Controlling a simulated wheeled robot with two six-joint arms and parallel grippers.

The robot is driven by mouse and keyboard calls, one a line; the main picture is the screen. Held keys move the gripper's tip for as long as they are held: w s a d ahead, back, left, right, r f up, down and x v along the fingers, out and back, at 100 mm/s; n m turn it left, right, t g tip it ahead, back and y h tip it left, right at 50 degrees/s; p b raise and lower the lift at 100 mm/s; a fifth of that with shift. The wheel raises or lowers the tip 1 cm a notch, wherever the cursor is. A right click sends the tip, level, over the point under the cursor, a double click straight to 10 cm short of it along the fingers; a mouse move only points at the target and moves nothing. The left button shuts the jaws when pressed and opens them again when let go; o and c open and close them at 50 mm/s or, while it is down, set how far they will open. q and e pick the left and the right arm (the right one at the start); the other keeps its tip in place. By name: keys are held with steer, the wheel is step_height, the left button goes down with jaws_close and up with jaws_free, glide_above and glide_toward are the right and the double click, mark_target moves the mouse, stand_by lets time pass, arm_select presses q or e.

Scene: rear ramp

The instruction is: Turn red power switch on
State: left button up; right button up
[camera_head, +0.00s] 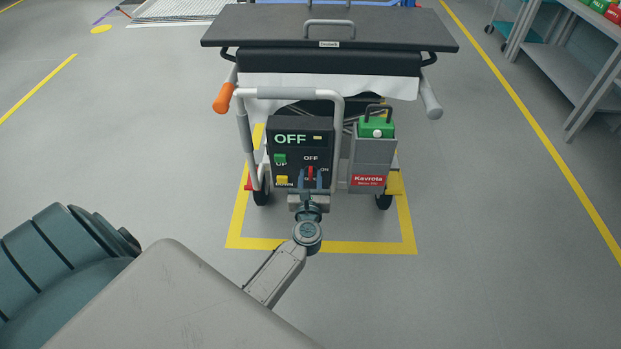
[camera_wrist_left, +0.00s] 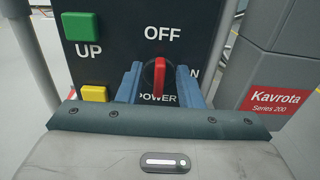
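The red power switch (camera_head: 310,172) is on the dark control panel (camera_head: 322,138) at the back of the cart. In the left wrist view the red switch (camera_wrist_left: 159,77) stands upright, pointing to the OFF label; the ON label is partly hidden by a finger. The panel's display (camera_head: 290,139) reads OFF. My left gripper (camera_head: 311,184) is at the panel. In the wrist view its blue-grey fingers (camera_wrist_left: 159,86) are apart, one on each side of the switch, with a gap to the red handle. My right gripper is not in view.
A green UP button (camera_wrist_left: 81,26) and a yellow button (camera_wrist_left: 94,93) are left of the switch. A grey Kavrota box (camera_wrist_left: 279,70) stands to the right. A metal frame (camera_head: 338,125) surrounds the panel. The floor around the cart is clear; a shelf (camera_head: 570,68) stands at right.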

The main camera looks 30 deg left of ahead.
arm_select(q)
steer(key=shift+w, duration=0.1)
jaws_close()
